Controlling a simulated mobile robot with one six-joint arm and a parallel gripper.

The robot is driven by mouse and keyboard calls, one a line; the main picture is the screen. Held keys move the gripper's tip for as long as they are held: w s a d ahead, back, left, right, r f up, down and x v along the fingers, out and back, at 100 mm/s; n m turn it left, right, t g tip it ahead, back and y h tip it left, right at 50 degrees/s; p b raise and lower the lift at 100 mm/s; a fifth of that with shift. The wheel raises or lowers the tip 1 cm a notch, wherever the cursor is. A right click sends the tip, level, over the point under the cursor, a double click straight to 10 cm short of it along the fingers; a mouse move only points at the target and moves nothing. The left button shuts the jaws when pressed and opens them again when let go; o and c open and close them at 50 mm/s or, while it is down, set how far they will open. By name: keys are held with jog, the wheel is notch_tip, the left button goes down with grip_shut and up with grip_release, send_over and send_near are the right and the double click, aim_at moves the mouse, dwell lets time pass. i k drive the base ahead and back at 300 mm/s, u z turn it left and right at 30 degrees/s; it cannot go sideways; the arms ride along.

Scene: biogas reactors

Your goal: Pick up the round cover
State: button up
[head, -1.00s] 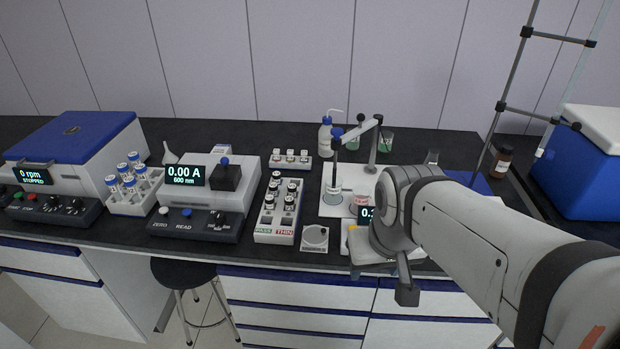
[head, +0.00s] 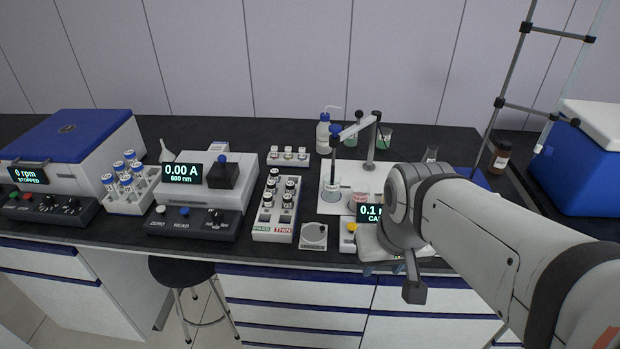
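A small white square holder (head: 303,245) with a pale round disc (head: 314,235) on it lies near the front edge of the bench, right of the vial rack. The disc looks like the round cover, but it is too small to be sure. My wrist reaches in from the right and stands to the right of the disc, apart from it, over the front of the instrument with the lit display.
Left of the disc stand a vial rack (head: 259,237) with PASS and THIN labels and a photometer (head: 245,172). A small box with a yellow button (head: 348,240) and a lit display (head: 368,213) are close on its right. A stirrer stand (head: 371,150) is behind.

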aim_at(313, 232)
jog(key=z, duration=2.65)
jog(key=k, duration=1.8)
jog(key=u, duration=2)
jog(key=i, duration=1.05)
jog(key=u, duration=0.05)
